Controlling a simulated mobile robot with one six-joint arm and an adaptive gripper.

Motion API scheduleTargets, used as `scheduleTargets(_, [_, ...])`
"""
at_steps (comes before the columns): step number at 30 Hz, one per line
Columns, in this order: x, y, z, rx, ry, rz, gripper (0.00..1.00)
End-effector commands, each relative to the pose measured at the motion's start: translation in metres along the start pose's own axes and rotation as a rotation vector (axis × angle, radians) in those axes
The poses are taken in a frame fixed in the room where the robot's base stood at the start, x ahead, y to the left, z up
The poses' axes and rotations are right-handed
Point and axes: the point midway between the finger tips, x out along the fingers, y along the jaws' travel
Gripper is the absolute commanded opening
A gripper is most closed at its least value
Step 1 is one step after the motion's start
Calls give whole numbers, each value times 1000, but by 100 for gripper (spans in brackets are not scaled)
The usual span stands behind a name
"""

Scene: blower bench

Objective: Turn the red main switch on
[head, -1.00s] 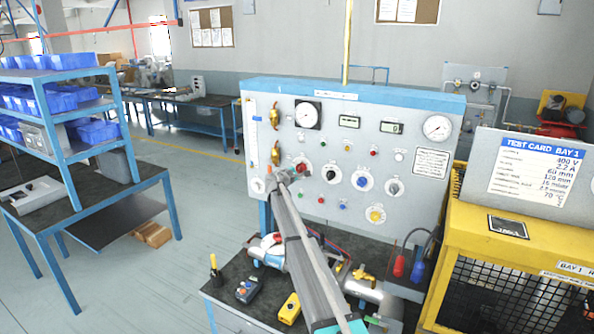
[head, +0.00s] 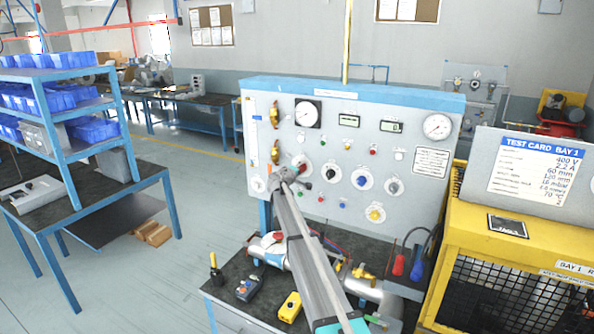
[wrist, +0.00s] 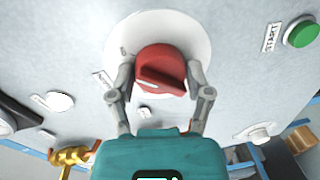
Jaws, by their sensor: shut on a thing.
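The red main switch (wrist: 162,70) is a round red knob with a raised grip bar, on a white disc (wrist: 190,30) on the grey panel. In the wrist view the bar lies tilted, with a white mark at its lower left end. My gripper (wrist: 161,82) is shut on the red knob, one finger on each side. A small label plate sits left of the disc; I cannot read it for certain. In the head view my gripper (head: 288,178) is at the panel's left-middle part and hides most of the switch.
A green button (wrist: 302,33) with a START label is near the switch in the wrist view. Gauges, displays and other knobs fill the panel (head: 400,95). Below it a dark bench (head: 225,293) holds pipework and a yellow box (head: 289,307). A yellow cage (head: 480,240) stands at right.

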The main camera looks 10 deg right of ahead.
Motion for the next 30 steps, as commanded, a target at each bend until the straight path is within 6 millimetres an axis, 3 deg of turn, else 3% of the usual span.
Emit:
scheduleTargets(10, [2,1,-2,3,4,1,17])
scheduleTargets(11, [2,1,-2,3,4,1,67])
scheduleTargets(16, [1,0,-1,3,2,1,98])
scheduleTargets(30, [0,0,2,5,-1,-1,100])
